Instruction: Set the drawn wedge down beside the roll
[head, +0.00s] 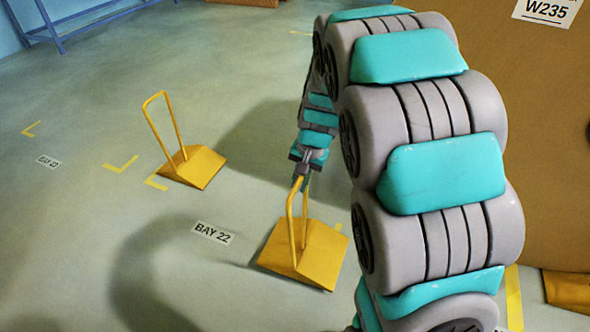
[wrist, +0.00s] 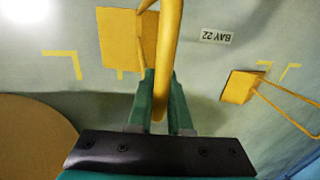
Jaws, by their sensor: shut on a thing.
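My gripper (head: 302,181) is shut on the upright yellow handle of a wedge (head: 316,255). In the wrist view the green fingers of my gripper (wrist: 159,108) close on the handle, and part of the wedge (wrist: 148,35) shows beyond it. I cannot tell whether its base touches the floor. The large brown kraft roll (head: 555,190), labelled W235, stands at the right. It also shows at the lower left of the wrist view (wrist: 35,140). The held wedge is apart from the roll in the head view, with my arm in front of the space between.
A second yellow wedge (head: 196,167) with a tall handle stands on the floor at left. Part of another yellow piece (head: 568,290) shows at the roll's foot. A BAY 22 label (head: 212,233) and yellow corner marks lie on the floor. A blue rack (head: 55,35) stands far left.

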